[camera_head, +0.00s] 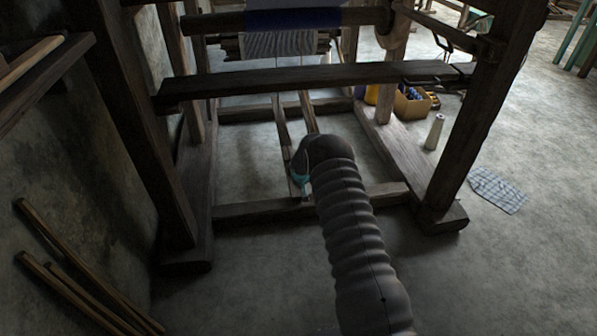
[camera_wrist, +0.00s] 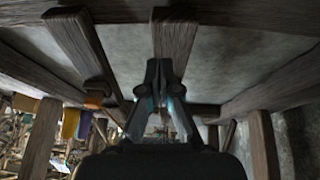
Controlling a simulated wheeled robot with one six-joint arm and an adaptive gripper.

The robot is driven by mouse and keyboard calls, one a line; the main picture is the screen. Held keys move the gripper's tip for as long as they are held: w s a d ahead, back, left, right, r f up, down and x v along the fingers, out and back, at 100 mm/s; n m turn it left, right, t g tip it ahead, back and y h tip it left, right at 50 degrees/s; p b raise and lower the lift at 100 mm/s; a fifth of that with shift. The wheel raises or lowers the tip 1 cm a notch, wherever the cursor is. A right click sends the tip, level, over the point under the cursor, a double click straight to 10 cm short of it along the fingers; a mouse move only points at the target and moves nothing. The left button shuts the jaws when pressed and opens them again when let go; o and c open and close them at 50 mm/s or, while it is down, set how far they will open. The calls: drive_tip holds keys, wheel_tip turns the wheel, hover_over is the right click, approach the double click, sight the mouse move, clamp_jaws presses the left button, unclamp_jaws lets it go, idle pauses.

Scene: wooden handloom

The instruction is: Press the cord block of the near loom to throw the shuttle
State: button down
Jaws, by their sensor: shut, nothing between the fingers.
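The near loom (camera_head: 300,82) is a dark wooden frame with posts, a crossbeam and low floor rails. I cannot make out its cord block or the shuttle in either view. My gripper (camera_wrist: 159,68) is shut and empty in the wrist view. Its fingertips lie in front of a long wooden bar (camera_wrist: 175,35); I cannot tell whether they touch it. In the head view my arm reaches down into the lower front of the loom, beside two slim treadle-like bars (camera_head: 283,135). The arm hides the fingertips there.
A blue cloth roll (camera_head: 295,18) is at the top of the loom. A cardboard box (camera_head: 410,104), a pale cone (camera_head: 435,132) and a checked cloth (camera_head: 497,190) are on the right. Floor right of the loom is mostly clear.

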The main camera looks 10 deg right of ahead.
drive_tip(key=s+r, duration=2.3)
drive_tip(key=s, duration=0.4)
drive_tip(key=s+a+r, duration=0.1)
drive_tip(key=s+r, duration=2.2)
drive_tip(key=s, duration=0.5)
drive_tip(key=shift+s+r+y, duration=0.3)
drive_tip(key=shift+r+y, duration=0.1)
